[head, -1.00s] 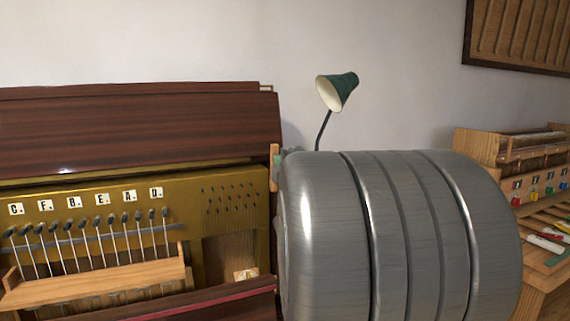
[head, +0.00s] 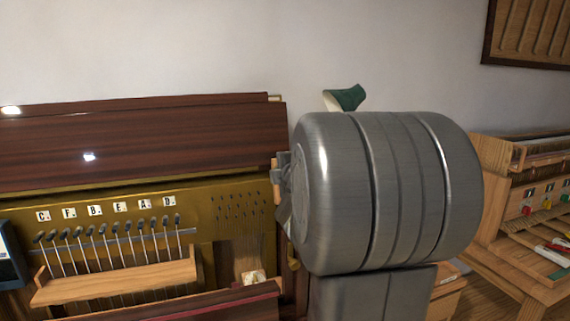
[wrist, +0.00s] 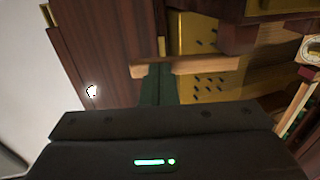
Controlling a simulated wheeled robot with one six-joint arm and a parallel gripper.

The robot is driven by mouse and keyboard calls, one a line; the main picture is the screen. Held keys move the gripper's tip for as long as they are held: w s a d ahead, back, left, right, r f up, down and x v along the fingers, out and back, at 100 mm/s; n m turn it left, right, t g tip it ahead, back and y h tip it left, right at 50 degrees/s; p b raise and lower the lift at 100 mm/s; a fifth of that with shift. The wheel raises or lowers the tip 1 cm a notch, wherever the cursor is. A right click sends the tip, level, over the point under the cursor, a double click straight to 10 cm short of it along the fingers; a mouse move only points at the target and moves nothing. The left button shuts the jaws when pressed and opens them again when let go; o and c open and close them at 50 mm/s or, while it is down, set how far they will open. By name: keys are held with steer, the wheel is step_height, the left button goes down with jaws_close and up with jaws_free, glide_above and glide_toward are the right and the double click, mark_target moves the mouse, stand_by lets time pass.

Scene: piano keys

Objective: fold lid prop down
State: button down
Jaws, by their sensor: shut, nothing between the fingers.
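The lid prop (wrist: 205,65) is a light wooden bar crossing the wrist view, in front of the dark brown lid (wrist: 105,40) and the brass plate. In the head view the prop (head: 276,182) shows as a short upright piece at the right end of the open piano, below the lid (head: 150,135). My gripper (wrist: 158,70) is shut and empty, its dark green fingertips right at the bar near its lid-side end. I cannot tell whether they touch it. My grey arm hides most of the gripper in the head view.
A wooden rail with several hammers (head: 115,285) stands in front of the brass plate (head: 235,205). A wooden bench (head: 510,190) with coloured parts and tools is at the right.

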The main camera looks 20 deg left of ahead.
steer(key=shift+w+a+r+p, duration=0.1)
steer(key=shift+w+r+p, duration=0.1)
steer(key=shift+p, duration=0.25)
steer(key=shift+w+a+p, duration=0.2)
steer(key=shift+a+p, duration=0.05)
steer(key=shift+p, duration=0.35)
steer(key=shift+p+x, duration=0.8)
steer(key=shift+x, duration=0.1)
steer(key=f+x, duration=0.1)
steer(key=x, duration=0.6)
steer(key=shift+s+d+f, duration=0.15)
steer(key=shift+d+f, duration=0.05)
steer(key=shift+r, duration=0.1)
steer(key=shift+r+p, duration=0.55)
steer(key=shift+r, duration=0.1)
